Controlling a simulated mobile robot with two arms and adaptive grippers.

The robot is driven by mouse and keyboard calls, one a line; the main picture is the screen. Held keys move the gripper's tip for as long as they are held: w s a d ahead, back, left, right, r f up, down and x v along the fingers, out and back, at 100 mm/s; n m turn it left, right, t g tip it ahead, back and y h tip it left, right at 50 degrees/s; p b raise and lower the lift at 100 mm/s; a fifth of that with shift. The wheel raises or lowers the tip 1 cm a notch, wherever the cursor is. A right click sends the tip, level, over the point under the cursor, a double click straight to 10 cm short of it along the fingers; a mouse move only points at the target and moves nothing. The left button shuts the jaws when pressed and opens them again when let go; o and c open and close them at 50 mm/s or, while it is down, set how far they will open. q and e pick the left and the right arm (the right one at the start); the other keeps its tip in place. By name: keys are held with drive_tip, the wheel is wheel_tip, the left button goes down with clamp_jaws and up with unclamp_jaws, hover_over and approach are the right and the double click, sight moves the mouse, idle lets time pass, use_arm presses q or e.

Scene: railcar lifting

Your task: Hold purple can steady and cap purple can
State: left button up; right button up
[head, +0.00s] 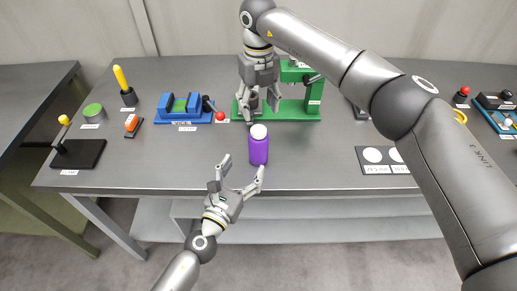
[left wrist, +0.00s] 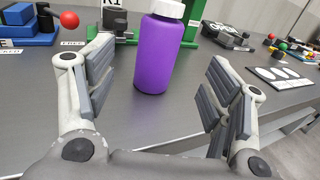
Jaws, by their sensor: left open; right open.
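The purple can (head: 258,151) stands upright near the front edge of the table, with a white cap (head: 259,131) on its top. Whether the cap is fully seated I cannot tell. In the left wrist view the can (left wrist: 160,55) stands beyond and between my open left fingers, touching neither; its white cap (left wrist: 167,8) is cut by the top edge. My left gripper (head: 242,167) is open and empty, low in front of the can. My right gripper (head: 262,108) is open above the can's top in the head view, pointing down; a gap to the cap seems to show.
A green press (head: 305,108) stands behind the can. A blue vise (head: 180,107) with a red-knobbed handle stands to the left. A marked mat with white circles (head: 385,158) lies to the right. The table is bare just around the can.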

sight(255, 149)
use_arm(q)
drive_tip(key=x, duration=1)
drive_tip(key=shift+w+d, duration=0.15)
drive_tip(key=shift+w, duration=0.2)
clamp_jaws()
use_arm(e)
drive_tip(key=n, duration=2.7)
